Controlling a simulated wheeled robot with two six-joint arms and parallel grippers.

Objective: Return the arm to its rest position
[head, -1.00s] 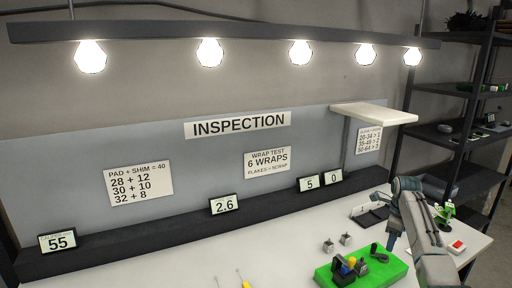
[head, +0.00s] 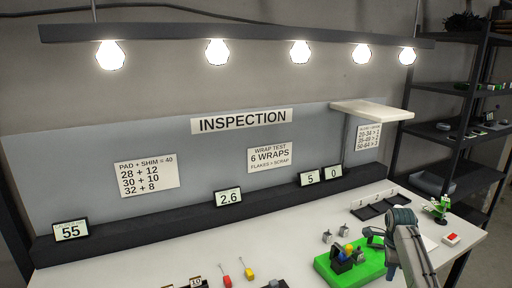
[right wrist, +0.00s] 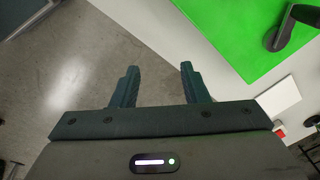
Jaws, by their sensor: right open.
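My right arm comes in at the lower right of the head view, and its gripper (head: 391,272) points down by the right edge of the green mat (head: 323,268). In the right wrist view my right gripper (right wrist: 157,84) is open, with nothing between its two fingers. The fingers hang over the grey floor and the table's edge, apart from the mat (right wrist: 225,30) at the upper right. My left arm and gripper are not in view.
The white table (head: 300,262) carries yellow and red-handled tools (head: 249,272), small metal blocks (head: 327,237), a dark tray (head: 370,210), a green figure (head: 438,208) and a red-topped box (head: 451,239). A long dark ledge (head: 150,232) with displays runs along the back. A shelf rack stands at right.

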